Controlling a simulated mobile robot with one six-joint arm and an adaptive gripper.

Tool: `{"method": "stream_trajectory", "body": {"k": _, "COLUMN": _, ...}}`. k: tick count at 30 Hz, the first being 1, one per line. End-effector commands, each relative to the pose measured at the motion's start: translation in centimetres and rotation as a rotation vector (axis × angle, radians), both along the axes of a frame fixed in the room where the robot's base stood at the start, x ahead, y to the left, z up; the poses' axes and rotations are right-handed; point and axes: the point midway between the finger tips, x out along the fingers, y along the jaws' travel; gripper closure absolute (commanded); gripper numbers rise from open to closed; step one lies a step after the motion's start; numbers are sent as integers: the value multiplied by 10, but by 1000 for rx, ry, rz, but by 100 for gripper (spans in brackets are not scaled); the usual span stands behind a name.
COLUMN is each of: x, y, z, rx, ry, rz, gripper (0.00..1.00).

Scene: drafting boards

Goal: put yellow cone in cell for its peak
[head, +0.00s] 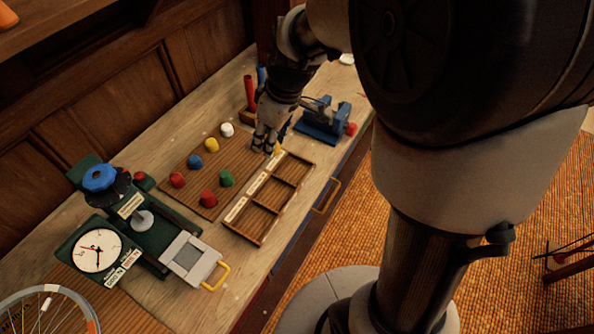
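A small yellow piece (211,145) stands on the slatted wooden board, its exact shape too small to make out. Another bit of yellow (278,149) shows right at my gripper's fingertips, by the far end of the divided tray; most of it is hidden. My gripper (266,146) points down over the gap between the board and the tray's far end. Whether its fingers are closed on the yellow bit is not clear. The wooden tray (263,242) has several cells and a pale label strip (238,209) along its left side; its markings are unreadable.
White (227,130), blue (196,161), green (226,178) and red (178,180) pieces stand on the board. A blue vise-like device (322,125) and a red upright handle (249,92) are near my gripper. A dial device (98,251) stands front left.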

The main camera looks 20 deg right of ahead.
Motion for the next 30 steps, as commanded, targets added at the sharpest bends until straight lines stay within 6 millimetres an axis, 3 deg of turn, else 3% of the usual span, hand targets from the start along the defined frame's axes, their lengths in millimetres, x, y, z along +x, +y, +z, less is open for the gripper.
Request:
{"method": "stream_trajectory", "body": {"k": 15, "x": -1, "y": 1, "z": -132, "rx": 2, "ry": 5, "rz": -1, "gripper": 92}}
{"method": "stream_trajectory", "body": {"k": 25, "x": -1, "y": 1, "z": -161, "rx": 1, "ry": 2, "rz": 0, "gripper": 92}}
{"method": "stream_trajectory", "body": {"k": 30, "x": -1, "y": 1, "z": -188, "rx": 1, "ry": 4, "rz": -1, "gripper": 92}}
